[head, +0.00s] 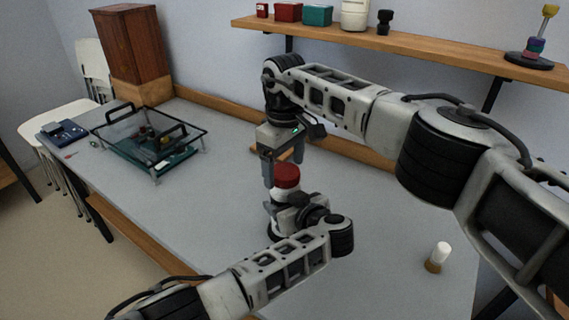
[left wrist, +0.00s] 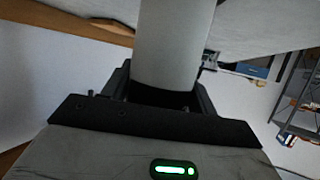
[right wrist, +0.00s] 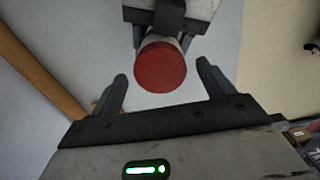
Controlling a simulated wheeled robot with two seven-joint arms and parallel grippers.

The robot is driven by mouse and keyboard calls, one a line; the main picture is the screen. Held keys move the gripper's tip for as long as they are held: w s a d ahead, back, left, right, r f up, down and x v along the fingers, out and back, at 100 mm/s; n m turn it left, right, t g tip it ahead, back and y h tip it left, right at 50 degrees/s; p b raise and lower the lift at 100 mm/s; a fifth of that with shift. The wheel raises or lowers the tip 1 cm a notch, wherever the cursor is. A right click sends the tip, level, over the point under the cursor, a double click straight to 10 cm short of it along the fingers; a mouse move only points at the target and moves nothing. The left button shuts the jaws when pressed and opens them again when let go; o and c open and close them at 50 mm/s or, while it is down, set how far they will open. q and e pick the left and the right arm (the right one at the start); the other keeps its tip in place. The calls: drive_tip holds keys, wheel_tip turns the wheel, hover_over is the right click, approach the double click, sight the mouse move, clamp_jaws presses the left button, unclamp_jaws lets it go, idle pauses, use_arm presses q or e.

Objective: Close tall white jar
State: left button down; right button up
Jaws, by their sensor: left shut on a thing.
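I cannot tell how tightly the lid sits. My left gripper (head: 287,213) is shut around the jar's body; the white body (left wrist: 172,45) fills its jaws in the left wrist view. My right gripper (head: 283,170) points down just above the lid. In the right wrist view its fingers are open, one on each side of the red lid (right wrist: 161,67), apart from it. Part of the jar is hidden by my left gripper.
A clear box (head: 180,160) with black handles and a teal base stands at the left, beside a dark blue device (head: 63,133) and a wooden cabinet (head: 130,52). A small white-topped object (head: 440,252) stands at the right. A wall shelf (head: 420,45) hangs behind.

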wheel_tip(320, 180, up, 12)
idle(0.6)
use_arm(q)
drive_tip(key=shift+c, duration=1.9)
unclamp_jaws()
